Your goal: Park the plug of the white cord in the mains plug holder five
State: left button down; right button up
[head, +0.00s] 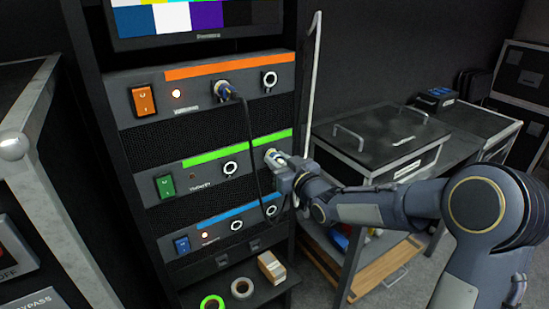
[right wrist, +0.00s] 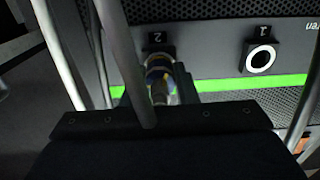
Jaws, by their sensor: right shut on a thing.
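My right gripper (head: 284,172) is at the right end of the green-striped rack unit (head: 200,175), shut on a round plug with a blue and yellow band (head: 272,156). In the right wrist view the plug (right wrist: 160,82) points at the socket marked 2; whether it is seated or just in front, I cannot tell. No white cord or mains plug holder five can be made out. My left gripper is out of view.
The orange-striped unit (head: 145,97) above has a plug (head: 224,90) with a dark cable hanging past the green unit. The blue-striped unit (head: 190,241) is below. Tape rolls (head: 242,288) and a small box (head: 271,266) lie on the bottom shelf. A black case (head: 380,138) stands right.

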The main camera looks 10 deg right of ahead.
jog(key=shift+f+n+b, duration=0.1)
jog(key=shift+n+b, duration=0.9)
jog(key=shift+b, duration=0.3)
jog(key=shift+n+b, duration=0.4)
jog(key=shift+n+b, duration=0.5)
jog(key=shift+b, duration=0.25)
jog(key=shift+n+b, duration=0.9)
